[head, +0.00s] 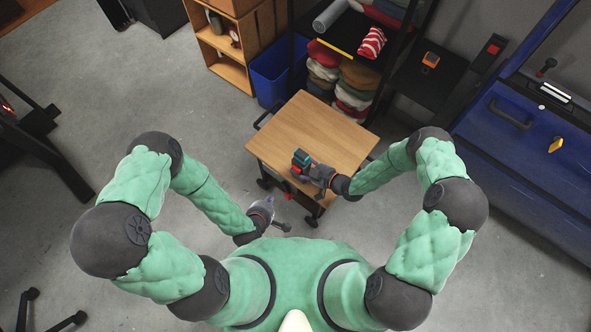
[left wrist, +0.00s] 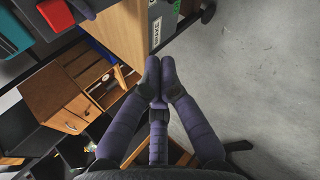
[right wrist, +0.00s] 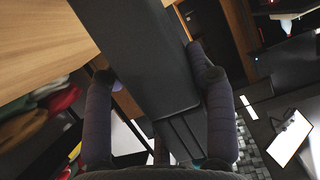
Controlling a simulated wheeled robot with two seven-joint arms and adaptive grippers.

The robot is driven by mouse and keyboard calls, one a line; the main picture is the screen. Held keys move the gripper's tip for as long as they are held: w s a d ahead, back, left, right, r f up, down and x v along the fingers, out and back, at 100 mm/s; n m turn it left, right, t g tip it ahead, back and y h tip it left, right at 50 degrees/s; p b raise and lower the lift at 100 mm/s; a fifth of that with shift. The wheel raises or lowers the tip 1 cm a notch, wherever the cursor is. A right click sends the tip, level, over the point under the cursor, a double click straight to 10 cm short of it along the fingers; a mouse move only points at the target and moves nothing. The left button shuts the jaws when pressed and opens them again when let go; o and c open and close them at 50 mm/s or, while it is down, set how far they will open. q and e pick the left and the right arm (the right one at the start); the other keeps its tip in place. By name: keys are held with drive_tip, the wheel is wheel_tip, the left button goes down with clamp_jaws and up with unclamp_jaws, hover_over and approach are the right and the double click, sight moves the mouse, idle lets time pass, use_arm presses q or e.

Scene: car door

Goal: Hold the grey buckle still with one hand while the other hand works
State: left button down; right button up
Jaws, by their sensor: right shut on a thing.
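The grey buckle (head: 301,158), a dark grey block with a teal and a red part, is at the front edge of the wooden table top in the head view. My right gripper (head: 318,175) is shut on it from the right. In the right wrist view the dark body of the buckle (right wrist: 138,60) lies between the fingers and hides part of the scene. My left gripper (head: 284,226) is in front of the table, lower and apart from the buckle. In the left wrist view its fingertips (left wrist: 160,72) are together with nothing seen between them.
The wooden table top (head: 325,120) is otherwise bare. A blue bin (head: 275,72) and a shelf with folded cloths (head: 355,85) stand behind it. The floor to the left of the table is clear.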

sight(297, 170)
use_arm(q)
drive_tip(key=shift+w+d+r+t+h, duration=0.15)
drive_tip(key=shift+w+d+r+t, duration=0.2)
drive_tip(key=shift+r, duration=0.2)
drive_tip(key=shift+w+d+r+t+h, duration=0.15)
drive_tip(key=shift+w+d+r+t, duration=0.15)
drive_tip(key=shift+r, duration=0.25)
drive_tip(key=shift+w, duration=0.1)
drive_tip(key=w+d, duration=0.5)
drive_tip(key=w, duration=0.1)
drive_tip(key=shift+w, duration=0.4)
drive_tip(key=shift+w+d, duration=0.1)
drive_tip(key=shift+d, duration=0.05)
idle(0.7)
drive_tip(key=shift+w+d, duration=0.2)
drive_tip(key=shift+w, duration=0.05)
drive_tip(key=shift+w+d, duration=0.3)
drive_tip(key=shift+w, duration=0.1)
idle(1.0)
drive_tip(key=shift+s+a, duration=0.1)
drive_tip(key=shift+a, duration=0.05)
drive_tip(key=shift+s+a, duration=0.45)
drive_tip(key=shift+s, duration=0.2)
